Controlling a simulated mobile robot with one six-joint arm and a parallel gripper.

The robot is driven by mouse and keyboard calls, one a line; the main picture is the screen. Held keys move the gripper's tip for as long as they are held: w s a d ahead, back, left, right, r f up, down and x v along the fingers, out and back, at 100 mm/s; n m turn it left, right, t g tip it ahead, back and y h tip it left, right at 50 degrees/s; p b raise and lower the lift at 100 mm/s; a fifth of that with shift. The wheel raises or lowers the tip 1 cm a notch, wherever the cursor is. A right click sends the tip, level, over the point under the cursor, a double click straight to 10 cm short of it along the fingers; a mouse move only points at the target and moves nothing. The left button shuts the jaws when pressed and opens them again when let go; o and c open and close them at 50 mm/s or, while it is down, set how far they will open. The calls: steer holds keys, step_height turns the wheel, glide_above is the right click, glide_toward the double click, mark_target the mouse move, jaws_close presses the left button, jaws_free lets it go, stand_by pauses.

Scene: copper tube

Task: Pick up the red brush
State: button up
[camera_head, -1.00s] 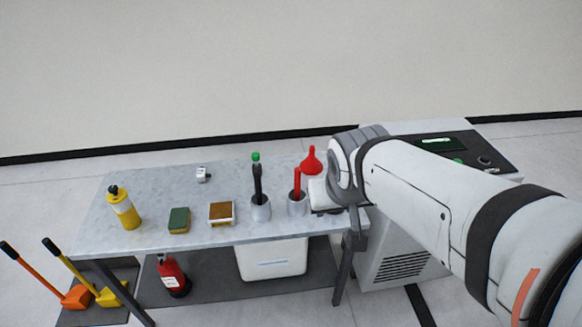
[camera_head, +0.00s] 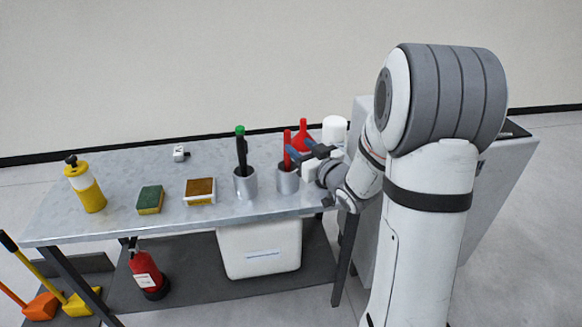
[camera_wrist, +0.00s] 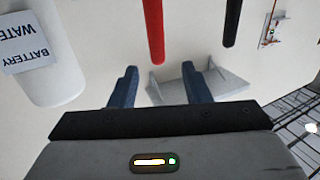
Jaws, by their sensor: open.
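The red brush (camera_head: 287,150) stands upright in a metal cup (camera_head: 289,182) near the right end of the table; only its red handle shows. My gripper (camera_head: 300,150), with blue fingers, is open and empty just right of the handle. In the wrist view the red handle (camera_wrist: 155,30) hangs from the top edge. Its rounded end lies in line with the gap between my fingertips (camera_wrist: 160,72), and I see no contact. The brush's lower part is hidden inside the cup.
A black brush with a green tip (camera_head: 241,150) stands in the left cup (camera_head: 245,185). A red funnel (camera_head: 303,135) and a white bottle (camera_head: 334,130) are close behind my gripper. A sponge (camera_head: 150,200), a brown-topped block (camera_head: 199,190) and a yellow bottle (camera_head: 86,188) are further left.

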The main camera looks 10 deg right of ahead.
mark_target(289, 139)
steer(key=x, duration=0.7)
steer(key=shift+w+f, duration=0.35)
steer(key=shift+w, duration=0.1)
jaws_close()
